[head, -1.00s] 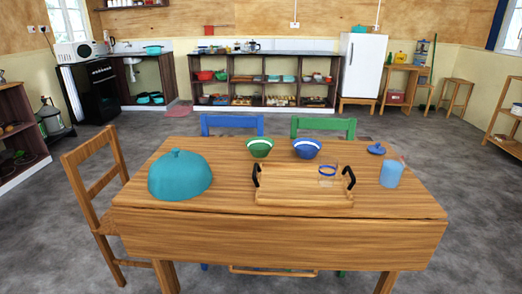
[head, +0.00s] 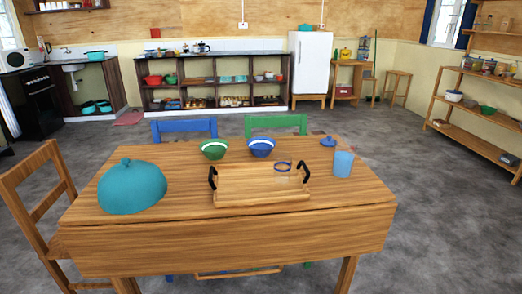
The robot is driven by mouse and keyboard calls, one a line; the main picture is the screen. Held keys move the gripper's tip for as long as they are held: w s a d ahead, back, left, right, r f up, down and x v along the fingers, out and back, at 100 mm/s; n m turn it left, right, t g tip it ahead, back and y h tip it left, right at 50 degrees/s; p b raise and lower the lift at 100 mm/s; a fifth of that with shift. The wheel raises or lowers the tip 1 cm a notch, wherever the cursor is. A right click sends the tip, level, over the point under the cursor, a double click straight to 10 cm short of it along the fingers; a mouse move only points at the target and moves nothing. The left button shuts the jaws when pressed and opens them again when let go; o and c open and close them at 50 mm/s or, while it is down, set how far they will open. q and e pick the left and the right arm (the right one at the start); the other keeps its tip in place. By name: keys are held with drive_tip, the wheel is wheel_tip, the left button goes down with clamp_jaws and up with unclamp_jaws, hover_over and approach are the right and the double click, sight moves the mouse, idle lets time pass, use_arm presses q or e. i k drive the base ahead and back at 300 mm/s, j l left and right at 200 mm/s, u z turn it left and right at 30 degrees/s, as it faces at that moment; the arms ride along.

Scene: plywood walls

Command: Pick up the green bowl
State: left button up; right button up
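The green bowl (head: 214,149) has a white band near its rim. It stands upright at the back of the wooden table (head: 150,225), in front of the green and blue chairs. A blue bowl (head: 261,147) with a white band stands just to its right. A wooden tray (head: 240,199) with black handles lies in front of the two bowls, with a clear, blue-rimmed glass (head: 283,170) at its right side. Another green bowl (head: 487,110) sits on the right shelf. Neither of my grippers shows in the head view.
A teal dome (head: 132,187) stands on the table's left side. A blue cup (head: 343,164) and a small blue lid (head: 328,141) are on the right. A wooden chair (head: 38,195), a blue chair (head: 185,126) and a green chair (head: 276,122) surround the table. Grey floor is clear on the right.

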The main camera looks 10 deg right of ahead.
sight(213, 149)
drive_tip(key=i+j+u, duration=0.25)
drive_tip(key=i, duration=0.15)
drive_tip(key=i+j+u, duration=0.3)
drive_tip(key=i, duration=0.15)
drive_tip(key=l, duration=0.1)
